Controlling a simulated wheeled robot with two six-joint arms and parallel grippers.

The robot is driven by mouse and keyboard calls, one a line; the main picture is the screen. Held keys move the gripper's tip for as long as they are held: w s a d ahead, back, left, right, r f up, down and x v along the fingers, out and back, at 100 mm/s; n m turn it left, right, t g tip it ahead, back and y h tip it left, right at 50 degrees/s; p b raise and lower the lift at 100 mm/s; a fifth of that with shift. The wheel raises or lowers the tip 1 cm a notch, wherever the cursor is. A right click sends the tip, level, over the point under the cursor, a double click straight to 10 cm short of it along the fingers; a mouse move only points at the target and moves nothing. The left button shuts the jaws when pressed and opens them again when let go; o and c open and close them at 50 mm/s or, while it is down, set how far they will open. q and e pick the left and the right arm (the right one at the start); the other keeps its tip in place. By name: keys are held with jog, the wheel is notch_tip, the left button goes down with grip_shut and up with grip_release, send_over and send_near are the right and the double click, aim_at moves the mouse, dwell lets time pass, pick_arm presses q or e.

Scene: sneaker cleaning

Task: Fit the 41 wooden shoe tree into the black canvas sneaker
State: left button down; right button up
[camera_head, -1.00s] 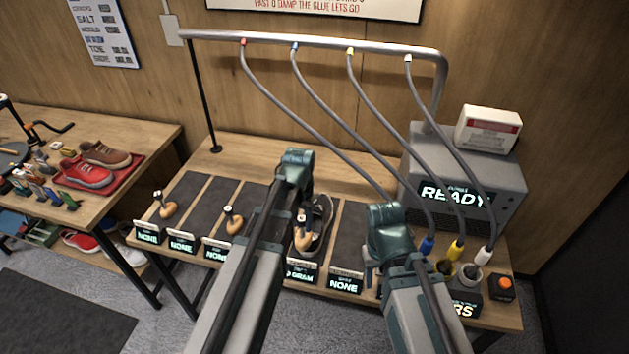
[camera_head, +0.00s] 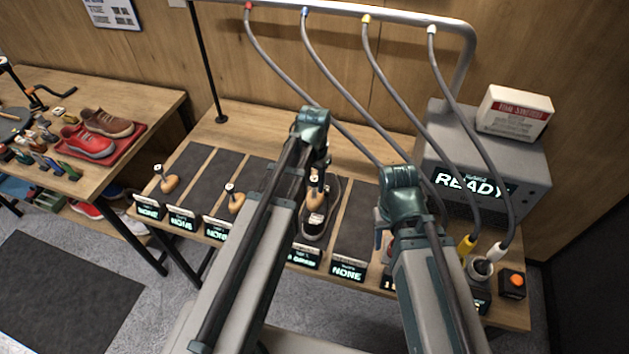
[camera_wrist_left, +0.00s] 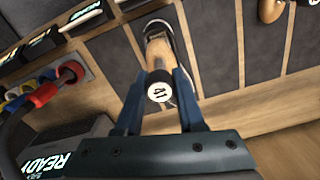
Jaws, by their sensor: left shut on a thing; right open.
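The black canvas sneaker (camera_head: 332,207) sits on a dark pad on the bench, partly hidden by my left arm. The wooden shoe tree (camera_head: 315,192) is upright over it. In the left wrist view the knob (camera_wrist_left: 160,90) reads 41, and the wooden body (camera_wrist_left: 158,52) overlaps the sneaker (camera_wrist_left: 183,52); I cannot tell how deep it sits. My left gripper (camera_wrist_left: 160,85) is shut on the shoe tree at the knob. My right gripper (camera_head: 384,245) is open and low over the bench, right of the sneaker, its fingers partly hidden.
Other shoe trees (camera_head: 168,184) stand along the bench's front edge beside label displays (camera_head: 348,271). A grey READY machine (camera_head: 490,165) with a white box (camera_head: 513,112) stands at right. Hoses hang from a metal rail (camera_head: 350,17). A side table at left holds a red shoe tray (camera_head: 122,152).

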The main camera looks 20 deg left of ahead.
aim_at(314, 196)
pick_arm(q)
jog(key=shift+f+b, duration=2.75)
jog(key=shift+f, duration=0.1)
jog(key=shift+f+b, duration=3)
jog(key=shift+f, duration=0.05)
jog(key=shift+c, duration=2.2)
grip_release()
jog(key=shift+r, duration=0.1)
notch_tip(314, 196, up, 14)
jog(key=p, duration=1.4)
